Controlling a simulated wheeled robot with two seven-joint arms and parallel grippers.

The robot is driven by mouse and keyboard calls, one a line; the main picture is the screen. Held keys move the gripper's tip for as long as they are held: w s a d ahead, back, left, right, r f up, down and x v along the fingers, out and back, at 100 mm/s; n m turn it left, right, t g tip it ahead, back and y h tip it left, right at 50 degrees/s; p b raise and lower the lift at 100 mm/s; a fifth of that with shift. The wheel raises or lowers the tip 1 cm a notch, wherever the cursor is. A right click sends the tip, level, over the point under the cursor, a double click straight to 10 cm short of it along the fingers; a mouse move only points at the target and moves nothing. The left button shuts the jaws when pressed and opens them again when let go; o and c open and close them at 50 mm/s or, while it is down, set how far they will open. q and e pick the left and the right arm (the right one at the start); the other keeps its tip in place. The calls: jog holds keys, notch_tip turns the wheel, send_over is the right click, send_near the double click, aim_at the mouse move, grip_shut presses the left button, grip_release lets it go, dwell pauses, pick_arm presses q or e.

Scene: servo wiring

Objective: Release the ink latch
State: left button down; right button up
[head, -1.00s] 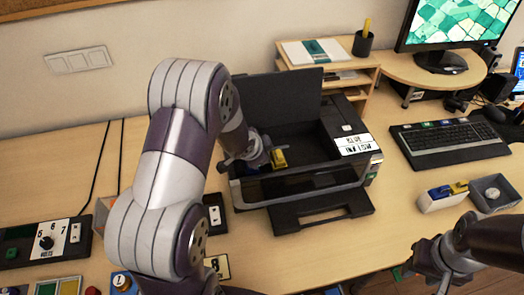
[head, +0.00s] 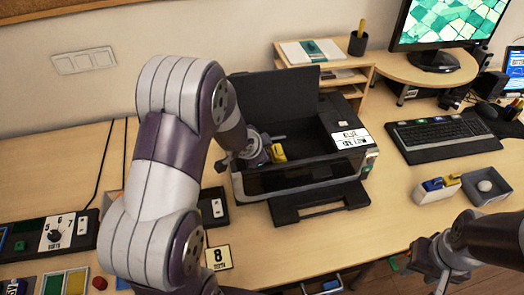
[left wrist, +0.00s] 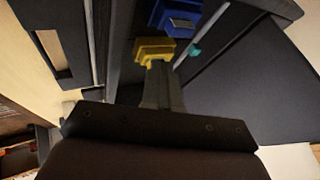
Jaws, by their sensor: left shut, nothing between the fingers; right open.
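The dark printer (head: 300,183) stands on the desk with its lid (head: 275,103) raised. My left gripper (head: 265,152) reaches into its open top from the left, beside a small yellow block (head: 278,153). In the left wrist view the shut fingers (left wrist: 161,75) end at or against this yellow block (left wrist: 154,50); contact is hard to tell. A blue block (left wrist: 178,18) sits beyond it, and a small teal tab (left wrist: 195,49) is to the right. Which part is the ink latch is not clear. My right gripper (head: 432,270) is open and empty at the desk's front edge.
A white holder (head: 437,190) with blue and yellow pieces and a grey tray (head: 487,190) stand at the right. The keyboard (head: 440,137) lies behind them. The printer's front tray (head: 318,203) is out. A dial panel (head: 50,235) is at the left.

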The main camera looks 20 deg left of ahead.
pick_arm(q)
jog(key=v, duration=0.1)
jog(key=p+v, duration=0.1)
jog(key=v, duration=0.1)
jog(key=p+v, duration=0.1)
jog(key=v, duration=0.1)
jog(key=shift+w+a+r, duration=0.15)
jog(key=shift+a+r, duration=0.1)
jog(key=shift+a, duration=0.1)
pick_arm(e)
jog(key=shift+w+a+r, duration=0.2)
jog(key=shift+w+r, duration=0.15)
jog(key=shift+r, duration=0.2)
jog(key=shift+w+a+r, duration=0.15)
jog(key=shift+w+r, duration=0.2)
jog(key=shift+r, duration=0.15)
